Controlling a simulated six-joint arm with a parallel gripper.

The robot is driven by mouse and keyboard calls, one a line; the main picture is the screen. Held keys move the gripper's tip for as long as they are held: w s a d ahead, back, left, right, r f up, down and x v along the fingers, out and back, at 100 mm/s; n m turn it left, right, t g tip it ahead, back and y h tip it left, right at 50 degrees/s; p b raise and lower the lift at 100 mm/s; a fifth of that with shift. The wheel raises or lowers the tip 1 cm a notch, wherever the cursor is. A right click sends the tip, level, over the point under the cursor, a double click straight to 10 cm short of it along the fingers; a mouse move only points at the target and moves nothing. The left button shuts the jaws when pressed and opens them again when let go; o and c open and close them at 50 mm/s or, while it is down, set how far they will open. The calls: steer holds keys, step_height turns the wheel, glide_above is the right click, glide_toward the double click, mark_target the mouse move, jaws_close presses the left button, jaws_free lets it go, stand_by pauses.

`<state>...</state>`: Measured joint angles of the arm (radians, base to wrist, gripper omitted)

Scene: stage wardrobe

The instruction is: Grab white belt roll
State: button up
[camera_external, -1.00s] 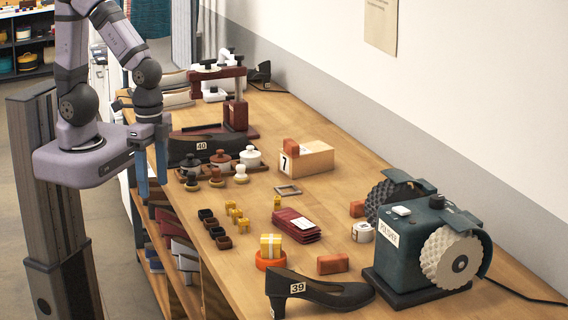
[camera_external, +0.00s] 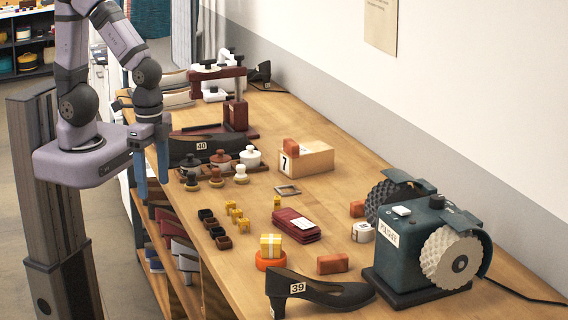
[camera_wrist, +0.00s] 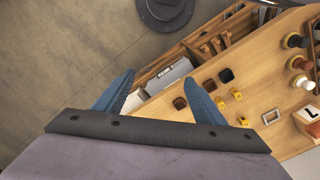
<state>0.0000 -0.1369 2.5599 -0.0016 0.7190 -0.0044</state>
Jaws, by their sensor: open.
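A small white roll (camera_external: 362,232) with a dark mark on its side stands on the workbench, left of the green polisher. It looks like the white belt roll. It does not show in the wrist view. My gripper (camera_external: 152,178) hangs at the bench's left edge, far from the roll, pointing down. In the wrist view my gripper's blue fingers (camera_wrist: 159,82) are spread apart with nothing between them.
The polisher (camera_external: 415,245) stands right of the roll. An orange brick (camera_external: 333,264), dark red stack (camera_external: 296,225), orange ring (camera_external: 270,262) under a yellow box, and black shoe (camera_external: 325,292) lie nearby. The wooden block (camera_external: 312,160) stands further back. Open shelves (camera_external: 160,255) lie below the bench.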

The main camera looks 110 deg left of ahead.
mark_target(360, 226)
step_height(360, 226, up, 4)
steer(key=r, duration=0.1)
steer(key=w+a+f+n+t+y+b, duration=0.1)
steer(key=w+a+f+t+b, duration=0.2)
steer(key=w, duration=0.7)
steer(key=w+a+f+n+t+b, duration=0.1)
steer(key=w+a+t+b, duration=0.35)
steer(key=w, duration=0.65)
steer(key=w+a+r+n+t+y+b, duration=0.1)
steer(key=w+a+r+t+y+b, duration=0.2)
steer(key=w+a, duration=0.45)
steer(key=w+a+n+t+y+b, duration=0.1)
steer(key=w+a+n+t+b, duration=0.1)
steer(key=w+a+b, duration=0.45)
steer(key=shift+m+t, duration=0.25)
steer(key=shift+m, duration=0.05)
steer(key=f, duration=0.5)
steer(key=f+p, duration=0.1)
steer(key=f, duration=0.5)
steer(key=a+f+p, duration=0.1)
steer(key=f, duration=0.5)
steer(key=shift+w, duration=0.2)
steer(key=shift+a+p+x, duration=0.15)
steer(key=shift+p+x, duration=0.65)
steer(key=shift+x, duration=1.05)
steer(key=shift+a+p+x, duration=0.1)
steer(key=shift+p+x, duration=0.7)
steer(key=shift+x, duration=1.05)
steer(key=shift+s, duration=0.1)
steer(key=shift+c, duration=0.3)
